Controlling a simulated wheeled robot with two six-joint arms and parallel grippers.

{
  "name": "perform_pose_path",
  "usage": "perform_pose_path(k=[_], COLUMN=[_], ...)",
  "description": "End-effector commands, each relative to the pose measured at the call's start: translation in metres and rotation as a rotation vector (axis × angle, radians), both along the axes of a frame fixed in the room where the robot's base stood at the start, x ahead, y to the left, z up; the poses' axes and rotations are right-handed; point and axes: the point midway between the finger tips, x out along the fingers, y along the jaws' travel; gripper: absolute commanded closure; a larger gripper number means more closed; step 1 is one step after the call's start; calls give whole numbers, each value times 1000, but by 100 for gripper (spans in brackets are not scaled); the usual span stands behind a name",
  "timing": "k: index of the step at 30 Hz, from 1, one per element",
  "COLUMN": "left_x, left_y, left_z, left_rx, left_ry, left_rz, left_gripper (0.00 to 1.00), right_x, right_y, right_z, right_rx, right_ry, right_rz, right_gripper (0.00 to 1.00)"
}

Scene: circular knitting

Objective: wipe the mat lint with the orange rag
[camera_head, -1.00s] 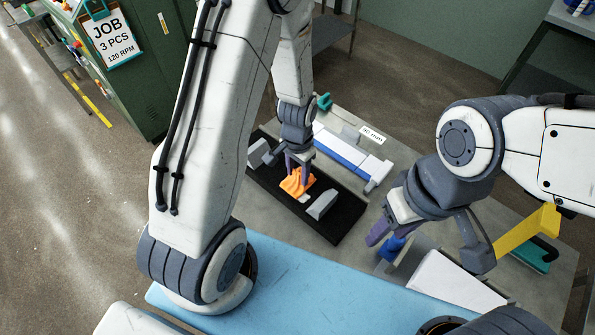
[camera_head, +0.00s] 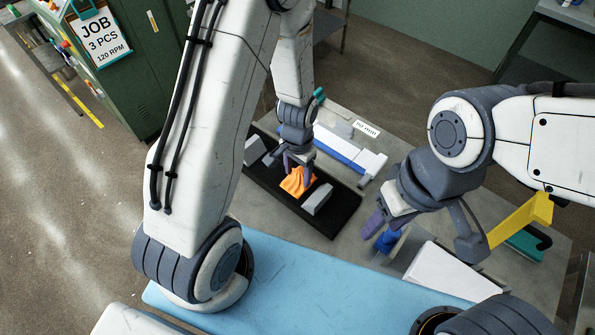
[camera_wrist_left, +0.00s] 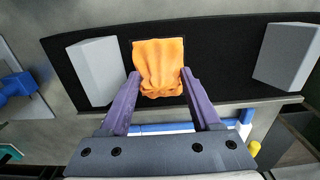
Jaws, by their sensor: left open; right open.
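The orange rag (camera_head: 297,183) lies crumpled on the black mat (camera_head: 335,222), between grey blocks. It also shows in the left wrist view (camera_wrist_left: 158,62). My left gripper (camera_head: 299,168) is open at the rag. In the left wrist view its purple fingers (camera_wrist_left: 160,76) stand on either side of the rag's near part; whether they touch it I cannot tell. No lint shows clearly on the mat now; any under the rag is hidden. My right gripper (camera_head: 384,222) is open, with no rag in it, to the right of the mat near a blue part.
A grey block (camera_head: 317,199) stands just right of the rag, and another (camera_head: 254,150) stands at the mat's far left end. A white and blue bar (camera_head: 345,150) lies behind the mat. A yellow piece (camera_head: 520,220) is at the right, with a light blue surface (camera_head: 300,275) in front.

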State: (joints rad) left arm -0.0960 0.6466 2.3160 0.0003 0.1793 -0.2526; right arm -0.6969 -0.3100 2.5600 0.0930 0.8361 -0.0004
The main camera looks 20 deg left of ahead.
Motion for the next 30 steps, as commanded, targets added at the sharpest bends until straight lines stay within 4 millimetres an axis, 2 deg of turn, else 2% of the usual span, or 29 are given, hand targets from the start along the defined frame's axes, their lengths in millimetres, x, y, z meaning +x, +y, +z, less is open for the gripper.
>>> perform_pose_path(k=[7,8,12,13,20,30], left_x=[0,0,0,0,0,0], left_y=[0,0,0,0,0,0], left_z=[-8,-7,-7,-7,1,36], left_rx=[0,0,0,0,0,0], left_ry=[0,0,0,0,-1,-1], left_rz=[0,0,0,0,0,0], left_gripper=[36,40,94,100,100,100], right_x=[0,0,0,0,0,0], right_y=[0,0,0,0,0,0], right_z=[-6,-5,-5,-5,2,34], right_rx=[0,0,0,0,0,0], right_ry=[0,0,0,0,0,0], right_rz=[0,0,0,0,0,0], right_gripper=[50,50,50,50,50,50])
